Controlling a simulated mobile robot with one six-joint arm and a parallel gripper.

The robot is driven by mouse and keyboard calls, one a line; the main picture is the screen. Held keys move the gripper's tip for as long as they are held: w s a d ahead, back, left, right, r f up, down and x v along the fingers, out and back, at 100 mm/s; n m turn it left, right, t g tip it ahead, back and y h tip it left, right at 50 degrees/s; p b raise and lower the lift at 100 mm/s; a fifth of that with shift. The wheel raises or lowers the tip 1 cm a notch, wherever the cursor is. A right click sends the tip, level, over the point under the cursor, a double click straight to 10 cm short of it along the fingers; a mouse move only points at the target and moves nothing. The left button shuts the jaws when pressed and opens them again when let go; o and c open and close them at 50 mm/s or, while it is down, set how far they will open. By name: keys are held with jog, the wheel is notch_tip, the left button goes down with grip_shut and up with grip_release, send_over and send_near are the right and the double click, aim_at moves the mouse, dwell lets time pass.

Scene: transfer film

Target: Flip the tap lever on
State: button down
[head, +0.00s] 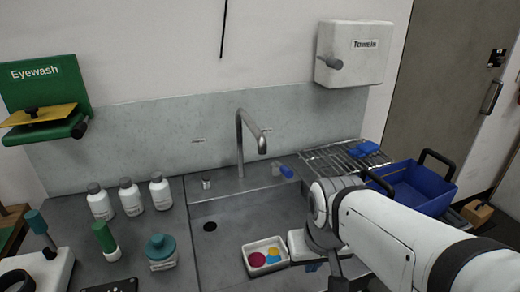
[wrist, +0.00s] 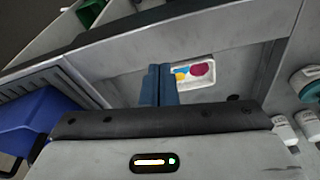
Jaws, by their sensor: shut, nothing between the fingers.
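The grey gooseneck tap (head: 240,150) stands on the back ledge of the sink. A small lever with a blue handle (head: 287,172) sits on the ledge to the right of the spout. I cannot make out the tap or the lever in the wrist view. My gripper (wrist: 159,72) is shut and empty, its two blue fingers together. In the head view my gripper (head: 313,266) is partly hidden by my arm, in front of the lever and apart from it, over the right part of the basin.
A white tray with coloured discs (head: 248,263) lies in the basin left of my gripper. A blue bin (head: 425,190) and a wire rack (head: 335,160) stand at right. Several white bottles (head: 130,197) stand at left. The basin's left part is clear.

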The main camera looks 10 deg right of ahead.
jog(key=w+r+n+g+y+p, duration=0.15)
jog(key=w+r+n, duration=0.3)
jog(key=w, duration=0.55)
jog(key=w+r+n+g+p, duration=0.1)
jog(key=w+r+n+p, duration=0.25)
jog(key=w+n, duration=0.45)
jog(key=w+f+n+y+p, duration=0.2)
jog(key=w+n, duration=0.6)
jog(key=w, duration=1.1)
jog(key=shift+w+f+g+p, duration=0.15)
jog(key=shift+f+g+p, duration=0.3)
jog(key=shift+p, duration=0.35)
